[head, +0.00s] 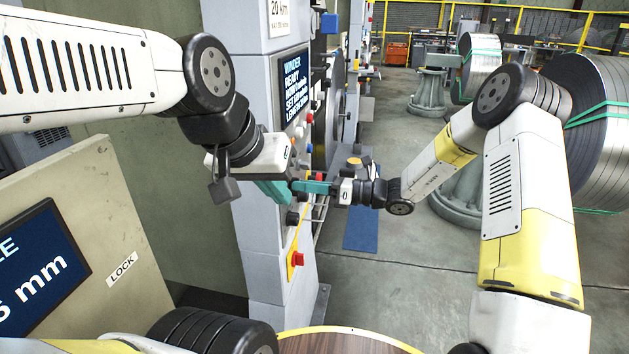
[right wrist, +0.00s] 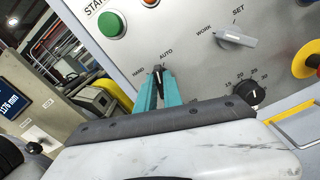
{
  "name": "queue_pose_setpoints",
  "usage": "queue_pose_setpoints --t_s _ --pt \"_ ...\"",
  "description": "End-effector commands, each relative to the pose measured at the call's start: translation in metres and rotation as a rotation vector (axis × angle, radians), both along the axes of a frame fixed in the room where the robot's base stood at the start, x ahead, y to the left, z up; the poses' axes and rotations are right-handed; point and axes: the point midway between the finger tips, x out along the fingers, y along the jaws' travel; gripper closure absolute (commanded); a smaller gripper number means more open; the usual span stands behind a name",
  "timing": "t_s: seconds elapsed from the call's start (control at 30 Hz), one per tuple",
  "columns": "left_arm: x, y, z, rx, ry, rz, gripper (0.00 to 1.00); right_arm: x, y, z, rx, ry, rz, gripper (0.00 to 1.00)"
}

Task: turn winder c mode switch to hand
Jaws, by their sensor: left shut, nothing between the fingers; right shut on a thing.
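In the right wrist view the small black mode switch (right wrist: 157,72) sits on the grey panel, with HAND printed to its left and AUTO above right. My right gripper (right wrist: 158,82) has its teal fingers shut on this switch. The fingers hide part of the knob, so I cannot tell for sure which label it points to. In the head view my right gripper (head: 300,187) reaches left to the winder column (head: 266,240). My left gripper (head: 283,196) is shut and empty, close beside the right fingertips in this view.
The panel also carries a green button (right wrist: 111,24), a WORK/SET selector (right wrist: 236,39) and a black numbered dial (right wrist: 251,93). A red button on yellow (head: 297,259) is lower on the column. A grey cabinet marked LOCK (head: 120,225) stands at left. Steel coils (head: 603,130) stand at right.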

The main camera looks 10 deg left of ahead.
Motion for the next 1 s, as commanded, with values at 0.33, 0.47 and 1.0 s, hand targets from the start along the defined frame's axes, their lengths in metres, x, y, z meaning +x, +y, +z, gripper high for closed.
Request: queue_pose_setpoints --t_s 0.33,0.47,1.0 --pt "0.0 0.0 0.0 0.0 0.0 0.0 1.0 -0.0016 -0.0007 -0.0005 -0.011 -0.328 -0.001 1.0" --pt "0.0 0.0 0.0 0.0 0.0 0.0 1.0 -0.002 -0.0007 -0.0009 -0.017 -0.451 -0.002 1.0" --pt "0.0 0.0 0.0 0.0 0.0 0.0 1.0 -0.0042 -0.001 -0.002 -0.035 -0.926 -0.001 1.0"
